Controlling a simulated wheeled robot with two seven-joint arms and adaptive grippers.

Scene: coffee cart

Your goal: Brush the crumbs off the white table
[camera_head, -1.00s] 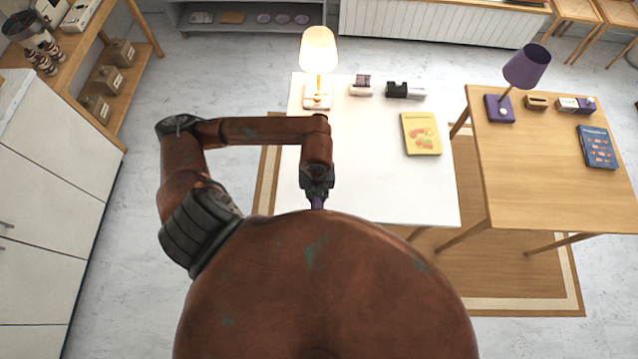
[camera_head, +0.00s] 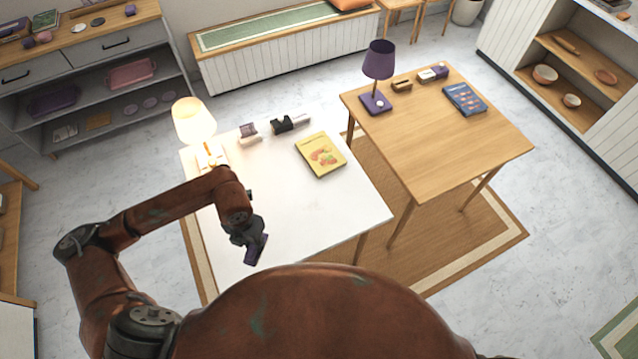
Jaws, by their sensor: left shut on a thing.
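The white table (camera_head: 290,215) stands in front of me, its lower part hidden behind my own body. I cannot make out any crumbs on it. My left gripper (camera_head: 250,243) is over the near left part of the table, pointing down. It is shut on a purple object (camera_head: 257,250), perhaps a brush handle; its lower end is hard to see, and I cannot tell if it touches the table. My right gripper is not in view.
On the white table are a lit lamp (camera_head: 194,122), a yellow book (camera_head: 320,155), a small purple-and-white item (camera_head: 249,132) and a black item (camera_head: 285,124). A wooden table (camera_head: 450,135) with a purple lamp (camera_head: 379,62) stands to the right. The white table's middle is clear.

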